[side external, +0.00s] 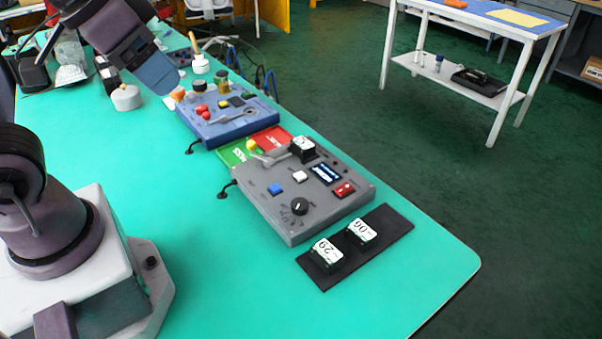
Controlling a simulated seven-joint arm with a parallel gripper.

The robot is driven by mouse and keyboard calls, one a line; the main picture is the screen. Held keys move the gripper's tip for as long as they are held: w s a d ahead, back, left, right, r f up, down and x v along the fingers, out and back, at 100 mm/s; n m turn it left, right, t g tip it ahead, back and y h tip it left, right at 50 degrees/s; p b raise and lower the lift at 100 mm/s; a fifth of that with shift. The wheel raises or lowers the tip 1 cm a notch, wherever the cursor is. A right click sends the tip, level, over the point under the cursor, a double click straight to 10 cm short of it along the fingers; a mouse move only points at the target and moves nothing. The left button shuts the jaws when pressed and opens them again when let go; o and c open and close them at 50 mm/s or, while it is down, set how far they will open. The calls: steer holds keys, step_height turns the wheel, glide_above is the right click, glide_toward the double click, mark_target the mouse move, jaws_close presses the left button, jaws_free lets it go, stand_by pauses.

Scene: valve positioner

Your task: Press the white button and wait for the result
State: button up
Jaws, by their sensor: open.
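The white button (300,176) is on the sloped top of the grey control box (283,215), between a blue button (275,189) and a small dark display (325,174). A red switch (344,189) and a black knob (299,206) are on the same panel. The display's text is too small to read. My gripper (168,88), with a blue end, is at the upper left, above the table and well away from the white button. It is open; its fingers are not clearly separable from this side. Nothing shows between them.
A blue control box (228,120) stands behind the grey one, with a green card (238,153) and a red card (270,139) between. A black strip (398,232) with two labelled blocks lies in front. The green table (400,305) is clear at front.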

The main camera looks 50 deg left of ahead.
jaws_close()
stand_by(1.5)
